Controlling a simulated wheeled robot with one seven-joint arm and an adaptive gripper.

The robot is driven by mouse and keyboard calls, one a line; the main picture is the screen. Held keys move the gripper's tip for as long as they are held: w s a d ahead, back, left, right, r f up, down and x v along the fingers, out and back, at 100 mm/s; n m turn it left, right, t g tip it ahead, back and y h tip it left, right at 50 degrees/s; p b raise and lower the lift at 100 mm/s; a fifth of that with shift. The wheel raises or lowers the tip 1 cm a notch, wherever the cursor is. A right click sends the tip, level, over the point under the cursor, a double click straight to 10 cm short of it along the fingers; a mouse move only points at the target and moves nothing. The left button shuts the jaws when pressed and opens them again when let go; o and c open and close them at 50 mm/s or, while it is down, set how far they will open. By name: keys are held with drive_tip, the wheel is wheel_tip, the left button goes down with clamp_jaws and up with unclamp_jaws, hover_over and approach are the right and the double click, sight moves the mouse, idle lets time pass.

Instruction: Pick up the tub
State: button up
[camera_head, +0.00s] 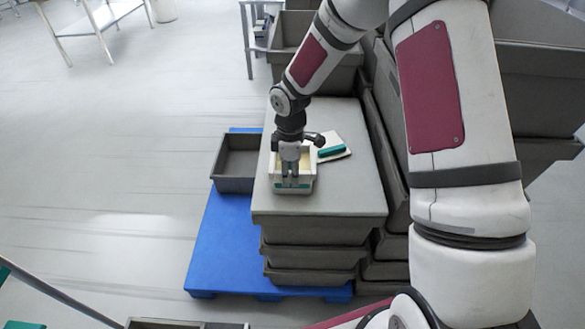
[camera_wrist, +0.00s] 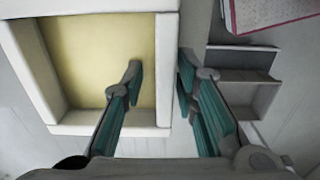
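The tub (camera_head: 309,172) is a small white open box on the grey top of a crate stack. In the wrist view the tub (camera_wrist: 168,60) shows thick white walls and a pale yellow inside. My gripper (camera_head: 290,183) points down at the tub. In the wrist view my gripper (camera_wrist: 161,78) has its teal-padded fingers on either side of the tub's right wall. One finger is inside and the other outside. A gap shows between the inner finger and the wall. The outer finger is close to the wall; I cannot tell if it touches.
A white flat item with a teal bar (camera_head: 332,149) lies just behind and right of the tub. A grey crate (camera_head: 236,185) stands left on the blue pallet (camera_head: 215,245). More grey crates (camera_head: 540,95) are stacked right and behind.

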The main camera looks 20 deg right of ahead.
sight(292, 192)
drive_tip(key=shift+s+d+f+p, duration=0.1)
drive_tip(key=shift+f+p, duration=0.1)
drive_tip(key=shift+f, duration=1.1)
drive_tip(key=shift+s+d+f+p, duration=0.1)
drive_tip(key=shift+f+p, duration=0.1)
drive_tip(key=shift+f, duration=1.1)
clamp_jaws()
drive_tip(key=shift+w, duration=0.1)
